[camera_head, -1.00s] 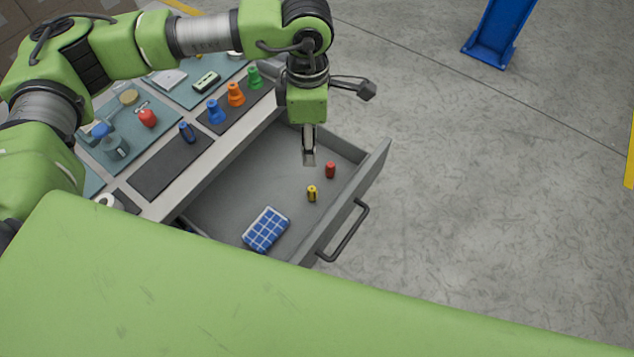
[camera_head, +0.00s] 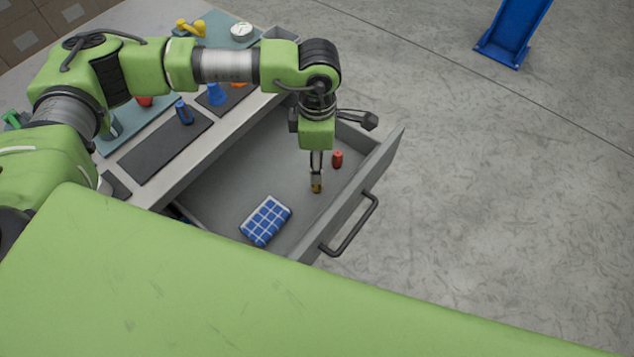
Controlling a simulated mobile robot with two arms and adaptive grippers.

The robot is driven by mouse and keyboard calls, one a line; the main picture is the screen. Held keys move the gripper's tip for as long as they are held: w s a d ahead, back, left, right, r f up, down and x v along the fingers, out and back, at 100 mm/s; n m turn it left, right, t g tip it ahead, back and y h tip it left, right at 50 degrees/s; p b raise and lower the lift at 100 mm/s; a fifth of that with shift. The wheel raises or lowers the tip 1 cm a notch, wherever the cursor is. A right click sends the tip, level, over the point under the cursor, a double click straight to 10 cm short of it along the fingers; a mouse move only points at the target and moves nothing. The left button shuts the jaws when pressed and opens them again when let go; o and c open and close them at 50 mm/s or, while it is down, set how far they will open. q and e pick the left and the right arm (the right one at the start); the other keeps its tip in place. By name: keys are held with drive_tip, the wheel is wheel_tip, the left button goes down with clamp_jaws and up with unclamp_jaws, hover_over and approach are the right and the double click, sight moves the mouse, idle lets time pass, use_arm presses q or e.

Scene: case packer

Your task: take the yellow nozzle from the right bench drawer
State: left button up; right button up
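The drawer (camera_head: 222,190) is pulled out from the bench. My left gripper (camera_head: 316,186) points down into it, with its fingertips at the small yellow nozzle (camera_head: 316,190). The fingers hide most of the nozzle, and only a bit of yellow shows at their tips. I cannot tell whether the fingers are closed on it or only around it. The nozzle appears to be at the drawer floor. My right gripper is not in view.
In the drawer, a red piece (camera_head: 337,159) stands just right of the gripper and a blue checked cloth (camera_head: 265,221) lies to the left. The drawer's front wall and handle (camera_head: 352,228) are close. A blue nozzle (camera_head: 216,95) stands on the bench.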

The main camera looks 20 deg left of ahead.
use_arm(q)
wheel_tip(320, 180, down, 7)
drive_tip(key=shift+f+p, duration=0.2)
drive_tip(key=shift+p, duration=0.5)
clamp_jaws()
